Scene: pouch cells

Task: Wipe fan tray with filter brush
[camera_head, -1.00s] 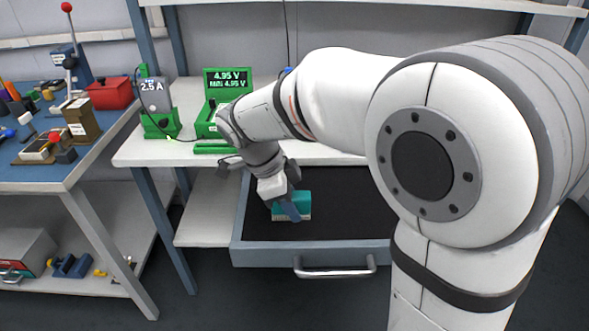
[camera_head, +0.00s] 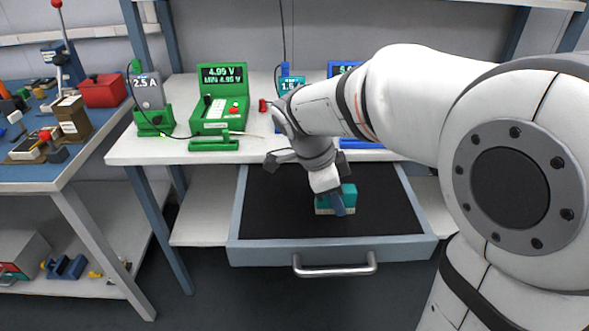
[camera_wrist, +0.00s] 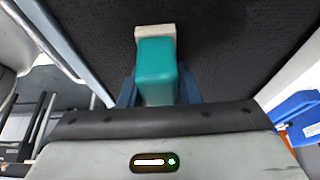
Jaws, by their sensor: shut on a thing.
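The filter brush (camera_head: 349,196) has a teal body and a pale bristle strip along its lower edge. My gripper (camera_head: 338,202) is shut on its teal body, and the bristles point down at the dark floor of the open drawer. The wrist view shows the teal brush (camera_wrist: 157,70) between my blue fingers (camera_wrist: 157,92), its pale strip against or just above the black textured surface. I cannot tell whether it touches. No part is clearly marked as a fan tray; the open drawer (camera_head: 262,252) with a grey-blue rim and black floor is the tray-like thing in view.
A white bench (camera_head: 150,149) behind the drawer holds a green tester (camera_head: 222,98), a grey meter unit (camera_head: 149,92) and blue units partly behind my arm. A blue workbench (camera_head: 20,178) with a red box (camera_head: 104,90) stands left. The drawer handle (camera_head: 335,268) sticks out in front.

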